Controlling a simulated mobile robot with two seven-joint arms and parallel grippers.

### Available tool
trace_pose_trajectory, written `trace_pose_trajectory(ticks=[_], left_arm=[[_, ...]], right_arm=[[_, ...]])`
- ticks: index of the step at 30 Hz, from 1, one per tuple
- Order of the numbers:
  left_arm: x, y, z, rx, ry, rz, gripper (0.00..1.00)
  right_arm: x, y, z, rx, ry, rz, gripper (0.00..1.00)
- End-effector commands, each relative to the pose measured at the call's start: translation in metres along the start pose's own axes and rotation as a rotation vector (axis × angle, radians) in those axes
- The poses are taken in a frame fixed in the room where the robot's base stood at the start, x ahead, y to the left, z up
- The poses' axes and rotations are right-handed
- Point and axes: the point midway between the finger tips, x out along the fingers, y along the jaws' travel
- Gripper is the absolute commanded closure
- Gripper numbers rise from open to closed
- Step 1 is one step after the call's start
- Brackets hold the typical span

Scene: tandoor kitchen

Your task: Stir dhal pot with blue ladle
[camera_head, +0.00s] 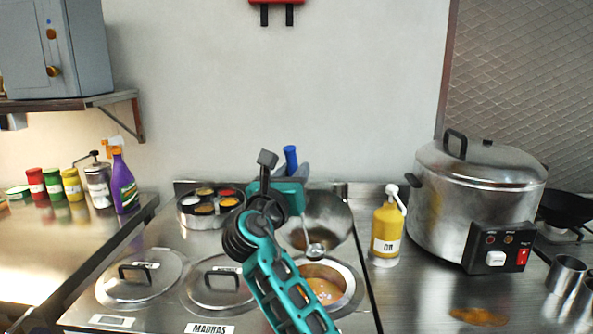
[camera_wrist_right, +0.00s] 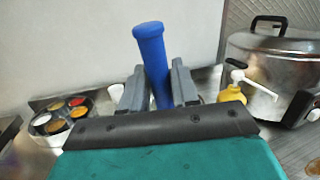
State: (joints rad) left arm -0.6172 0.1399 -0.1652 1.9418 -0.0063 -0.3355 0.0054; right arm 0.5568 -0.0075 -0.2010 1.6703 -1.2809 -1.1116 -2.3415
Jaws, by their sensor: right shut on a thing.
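My right gripper (camera_head: 286,174) is shut on the blue handle of the ladle (camera_head: 290,157). In the right wrist view the blue handle (camera_wrist_right: 151,55) stands nearly upright between the two grey fingers (camera_wrist_right: 156,92). The ladle's metal bowl (camera_head: 316,250) hangs below, at the far rim of the open dhal pot (camera_head: 352,290) as seen from the head. Whether it touches the rim or the dhal is unclear. Orange-brown dhal (camera_head: 325,290) shows inside the pot. My right arm covers the pot's left part. My left gripper is not in view.
Two lidded pots (camera_head: 140,278) sit left of the dhal pot. A steel bowl (camera_head: 335,212) and a round spice tin (camera_head: 186,219) stand behind. A yellow oil bottle (camera_head: 385,232) and a large cooker (camera_head: 470,200) stand to the right. A brown spill (camera_head: 478,316) lies on the right counter.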

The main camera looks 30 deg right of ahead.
Motion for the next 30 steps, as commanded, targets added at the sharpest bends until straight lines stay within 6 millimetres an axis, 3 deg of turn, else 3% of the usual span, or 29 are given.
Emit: trace_pose_trajectory(ticks=[10,23,30], left_arm=[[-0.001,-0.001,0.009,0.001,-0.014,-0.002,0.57],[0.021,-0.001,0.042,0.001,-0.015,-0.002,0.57],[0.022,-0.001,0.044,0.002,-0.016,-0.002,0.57]], right_arm=[[-0.013,0.011,-0.020,-0.002,0.001,0.001,1.00],[-0.027,0.024,-0.045,0.000,0.000,0.001,1.00],[-0.026,0.022,-0.062,-0.002,0.000,0.000,1.00]])
